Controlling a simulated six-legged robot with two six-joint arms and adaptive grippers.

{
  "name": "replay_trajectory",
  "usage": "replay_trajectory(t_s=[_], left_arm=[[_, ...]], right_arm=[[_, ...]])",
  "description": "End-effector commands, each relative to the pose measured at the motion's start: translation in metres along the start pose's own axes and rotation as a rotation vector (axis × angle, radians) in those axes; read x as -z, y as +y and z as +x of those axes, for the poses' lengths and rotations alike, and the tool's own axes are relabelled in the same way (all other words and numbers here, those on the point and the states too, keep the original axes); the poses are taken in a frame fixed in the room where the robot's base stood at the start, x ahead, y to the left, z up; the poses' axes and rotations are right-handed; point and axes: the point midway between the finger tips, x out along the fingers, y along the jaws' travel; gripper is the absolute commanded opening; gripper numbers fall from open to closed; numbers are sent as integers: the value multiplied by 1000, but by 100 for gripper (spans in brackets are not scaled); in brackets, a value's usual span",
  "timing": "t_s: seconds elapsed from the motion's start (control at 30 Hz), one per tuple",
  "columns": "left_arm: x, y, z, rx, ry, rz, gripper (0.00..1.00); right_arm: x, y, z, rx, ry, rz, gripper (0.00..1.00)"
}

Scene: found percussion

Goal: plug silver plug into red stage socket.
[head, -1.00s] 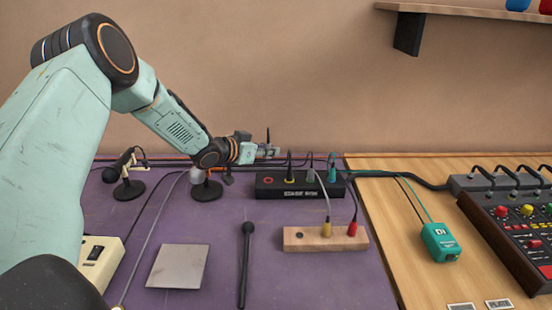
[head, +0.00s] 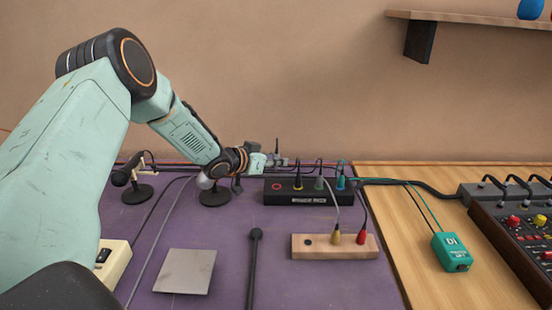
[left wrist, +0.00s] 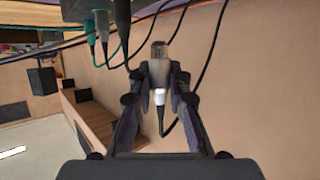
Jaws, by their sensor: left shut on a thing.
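The black stage box (head: 322,198) lies at the back of the purple cloth. The red stage socket (head: 277,187) is a red ring at the left end of its top, with nothing in it. My left gripper (head: 278,162) is above that socket, apart from it. In the left wrist view my left gripper (left wrist: 159,78) is shut on the silver plug (left wrist: 159,97), with a black cable at one end and a metal tip (left wrist: 158,50) past the fingers. In the head view the plug is too small to make out clearly. My right gripper is out of view.
A wooden block (head: 310,252) with yellow and red plugs lies in front. A small microphone (head: 205,182) stands to the left.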

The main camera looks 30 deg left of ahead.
Motion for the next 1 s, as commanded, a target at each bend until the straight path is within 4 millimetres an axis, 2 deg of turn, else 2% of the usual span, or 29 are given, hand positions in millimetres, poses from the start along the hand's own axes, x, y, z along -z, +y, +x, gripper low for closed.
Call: replay_trajectory(t_s=[0.03,0.43,1.0], left_arm=[[-7,0,3,0,0,1,0],[-36,0,15,-1,1,0,0],[-38,0,16,0,1,0,0]], right_arm=[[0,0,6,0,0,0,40],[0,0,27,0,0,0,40],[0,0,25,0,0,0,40]])
